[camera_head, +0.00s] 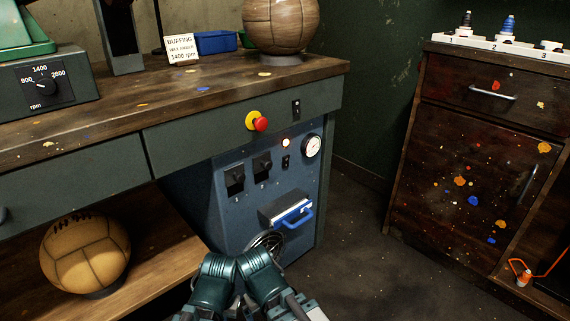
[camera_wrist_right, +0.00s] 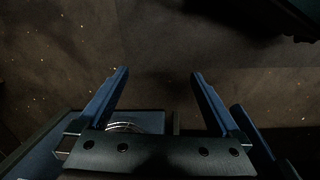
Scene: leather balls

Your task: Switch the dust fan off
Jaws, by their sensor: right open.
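A blue dust unit (camera_head: 232,205) stands under the bench. Which control is the fan's cannot be told. My right gripper (camera_wrist_right: 160,74) is open and empty in the wrist view, with part of the grille (camera_wrist_right: 125,127) behind its base. My left gripper does not show.
On the bench edge above are a red stop button (camera_head: 260,124) on yellow and a black rocker (camera_head: 296,107). A leather ball (camera_head: 85,252) sits on the lower shelf, another (camera_head: 280,25) on the bench. A paint-spotted cabinet (camera_head: 460,170) stands right; floor between is clear.

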